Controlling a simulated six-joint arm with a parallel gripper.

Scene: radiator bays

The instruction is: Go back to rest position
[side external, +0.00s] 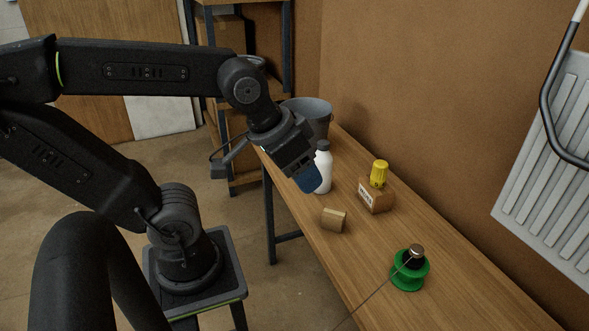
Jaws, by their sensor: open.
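My gripper (308,180) hangs over the far part of the wooden bench (440,290), pointing down and to the right. Its blue fingertip part overlaps the white bottle (324,170) in the picture; whether they touch cannot be told. I see nothing held in it. My black arm reaches in from the left, with its elbow raised and its wrist bent down.
A small wooden block (334,220) lies near the bench's front edge. A yellow-capped item (379,173) stands at a labelled box (376,197). A green spool (409,275) stands nearer. A grey bucket (312,112) is at the far end. A radiator (555,160) hangs right.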

